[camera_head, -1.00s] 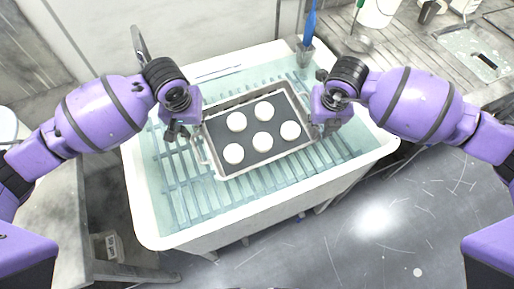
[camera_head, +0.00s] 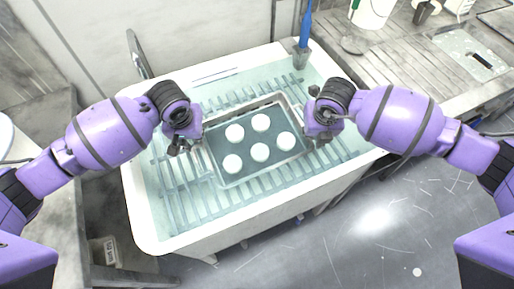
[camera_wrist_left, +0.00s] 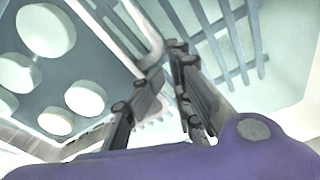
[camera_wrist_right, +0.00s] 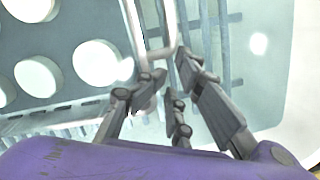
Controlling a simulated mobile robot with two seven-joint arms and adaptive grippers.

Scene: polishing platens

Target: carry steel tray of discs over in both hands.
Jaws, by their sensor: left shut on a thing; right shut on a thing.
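The steel tray (camera_head: 247,143) lies level in the water-filled white tub (camera_head: 136,208), between my two hands. My left gripper (camera_head: 186,145) is shut on the tray's left end. My right gripper (camera_head: 318,138) is shut on its right end. The tray's edge and discs also show in the left wrist view (camera_wrist_left: 85,98) and the right wrist view (camera_wrist_right: 96,62). The exact finger contact is hard to make out.
A slatted rack (camera_head: 181,196) lies in the tub under the tray. A blue-handled brush (camera_head: 306,28) stands in a holder at the tub's back right corner. A tap (camera_head: 137,55) rises at the back left. A wooden counter (camera_head: 425,75) stands at the right.

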